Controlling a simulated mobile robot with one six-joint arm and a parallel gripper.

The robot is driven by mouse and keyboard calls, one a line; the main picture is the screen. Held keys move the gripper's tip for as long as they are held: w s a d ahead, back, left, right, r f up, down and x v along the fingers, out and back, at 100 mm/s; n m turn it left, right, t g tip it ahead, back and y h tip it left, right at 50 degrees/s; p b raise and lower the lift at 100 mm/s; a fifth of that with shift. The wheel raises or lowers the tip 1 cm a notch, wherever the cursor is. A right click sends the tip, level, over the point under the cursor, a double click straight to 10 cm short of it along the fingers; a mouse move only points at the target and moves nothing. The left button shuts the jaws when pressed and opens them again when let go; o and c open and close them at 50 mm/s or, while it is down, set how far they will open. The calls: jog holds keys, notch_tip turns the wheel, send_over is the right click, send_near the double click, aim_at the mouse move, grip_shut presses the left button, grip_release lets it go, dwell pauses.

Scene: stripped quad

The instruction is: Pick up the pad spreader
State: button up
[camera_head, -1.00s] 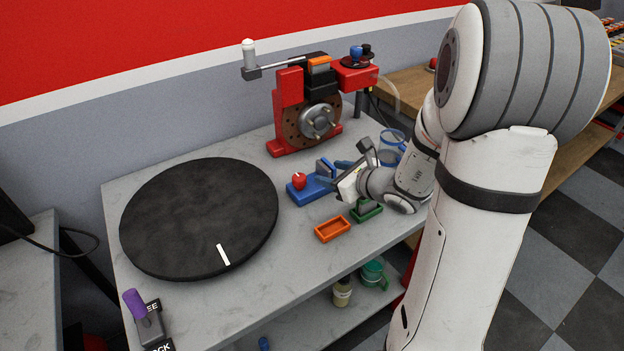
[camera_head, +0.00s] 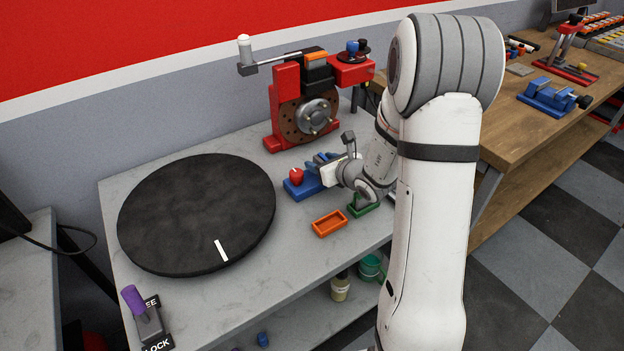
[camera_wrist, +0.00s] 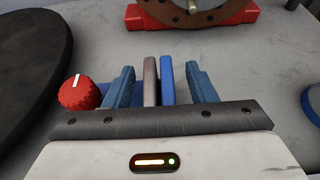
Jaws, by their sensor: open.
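The pad spreader (camera_head: 296,190), as I take it, is a blue tool with a red knob on the bench top. In the wrist view its red knob (camera_wrist: 79,93) is at the left, and two upright plates, one grey-brown and one blue (camera_wrist: 167,82), stand side by side. My gripper (camera_wrist: 161,80) is open, with one blue finger on each side of the plates and visible gaps between. In the head view my gripper (camera_head: 320,160) is over the right part of the spreader, which it partly hides. Whether the fingers reach below the plate tops is unclear.
A red brake stand with a disc (camera_head: 312,118) is just behind. A black turntable (camera_head: 180,215) is to the left. An orange tray (camera_head: 329,223) and a green tray (camera_head: 362,209) are in front. Bare bench lies between the turntable and the orange tray.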

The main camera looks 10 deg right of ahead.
grip_shut()
dwell(0.4)
